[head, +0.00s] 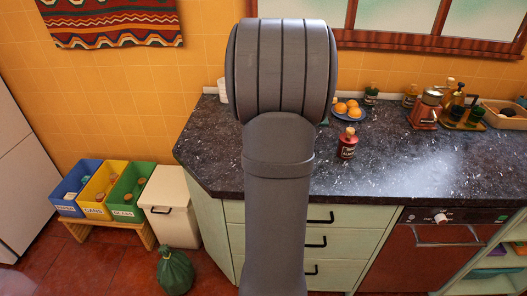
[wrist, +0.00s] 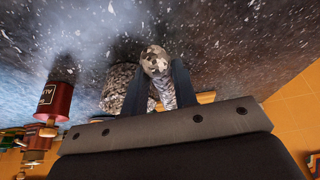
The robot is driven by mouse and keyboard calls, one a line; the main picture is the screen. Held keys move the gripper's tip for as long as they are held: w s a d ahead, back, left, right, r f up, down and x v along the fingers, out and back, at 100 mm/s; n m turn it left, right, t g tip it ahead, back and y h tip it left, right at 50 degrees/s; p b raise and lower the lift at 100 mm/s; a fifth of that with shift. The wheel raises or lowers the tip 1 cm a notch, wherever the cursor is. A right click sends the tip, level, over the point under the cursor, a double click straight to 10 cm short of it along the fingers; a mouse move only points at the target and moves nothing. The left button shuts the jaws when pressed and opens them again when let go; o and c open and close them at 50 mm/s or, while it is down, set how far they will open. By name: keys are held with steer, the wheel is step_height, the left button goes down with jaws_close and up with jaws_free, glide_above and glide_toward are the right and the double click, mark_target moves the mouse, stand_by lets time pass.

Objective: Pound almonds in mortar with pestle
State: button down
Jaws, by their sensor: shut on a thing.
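My gripper (wrist: 163,80) is shut on a pestle (wrist: 155,60) of grey and white speckled stone, its rounded end showing between the dark fingers. The mortar (wrist: 119,90), of similar speckled stone, stands on the counter just left of the fingers in the wrist view. I cannot tell whether the pestle touches it. In the head view my arm hides mortar, pestle and gripper. A red container (wrist: 57,100) with a dark label is further left in the wrist view; it seems to be the red bottle (head: 348,143) on the counter in the head view. No almonds are visible.
The dark speckled counter (head: 400,165) is clear around the red bottle. A blue plate of oranges (head: 350,110), a copper-coloured grinder (head: 427,108) and a tray with bottles (head: 462,118) stand at the back. An orange tiled wall (head: 205,50) rises behind.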

steer(key=s+d+r, duration=0.3)
steer(key=d+r, duration=0.1)
steer(key=d, duration=0.2)
steer(key=w+d+r+n+t+h, duration=0.1)
steer(key=w+r+n+h, duration=0.5)
steer(key=n, duration=0.5)
steer(key=w+r+n+h, duration=0.4)
steer(key=w+n+h, duration=0.3)
steer(key=n, duration=0.5)
step_height(320, 180, down, 8)
steer(key=shift+r, duration=0.1)
stand_by(0.5)
